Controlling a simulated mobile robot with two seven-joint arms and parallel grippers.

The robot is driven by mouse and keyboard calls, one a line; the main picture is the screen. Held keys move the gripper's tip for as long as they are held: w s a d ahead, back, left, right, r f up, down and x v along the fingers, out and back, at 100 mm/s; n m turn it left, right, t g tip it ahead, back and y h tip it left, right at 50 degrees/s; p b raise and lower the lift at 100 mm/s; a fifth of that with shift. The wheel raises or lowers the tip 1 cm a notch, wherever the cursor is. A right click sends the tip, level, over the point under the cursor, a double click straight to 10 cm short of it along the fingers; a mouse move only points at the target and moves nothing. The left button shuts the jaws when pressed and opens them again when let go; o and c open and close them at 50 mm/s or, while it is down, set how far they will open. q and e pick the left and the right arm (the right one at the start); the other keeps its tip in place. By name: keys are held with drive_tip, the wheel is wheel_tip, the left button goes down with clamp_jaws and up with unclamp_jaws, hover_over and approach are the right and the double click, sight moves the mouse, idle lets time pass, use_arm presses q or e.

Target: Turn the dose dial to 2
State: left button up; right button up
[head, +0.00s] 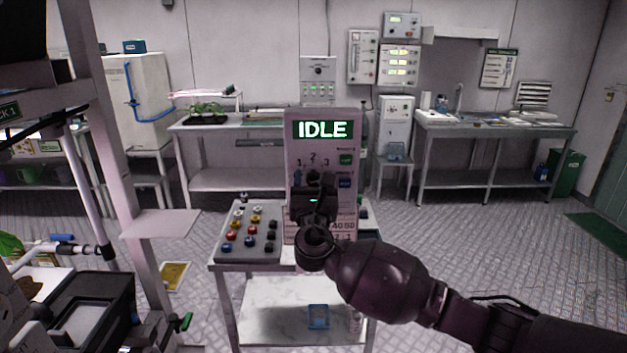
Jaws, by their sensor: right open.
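The dose panel (294,130) is an upright pale box on a small cart, with a lit green display reading IDLE (322,130). Below the display are the dial marks 1, 2 and 3 (312,159), with 2 at the top. My right gripper (313,188) is open in front of the panel, just below these marks. It covers the dial, so I cannot see where the dial points or whether the fingers touch it. My left gripper is not in view.
A green button (346,159) and a blue button (345,183) sit on the panel right of my gripper. A grey box with several coloured knobs (248,235) stands left of the panel on the cart (222,268). A pale rack post (131,165) rises at left. Floor behind is open.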

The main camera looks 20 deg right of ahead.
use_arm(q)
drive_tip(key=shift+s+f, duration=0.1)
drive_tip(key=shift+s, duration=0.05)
use_arm(e)
drive_tip(key=c, duration=0.9)
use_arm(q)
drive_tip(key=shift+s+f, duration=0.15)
use_arm(e)
drive_tip(key=shift+c, duration=0.2)
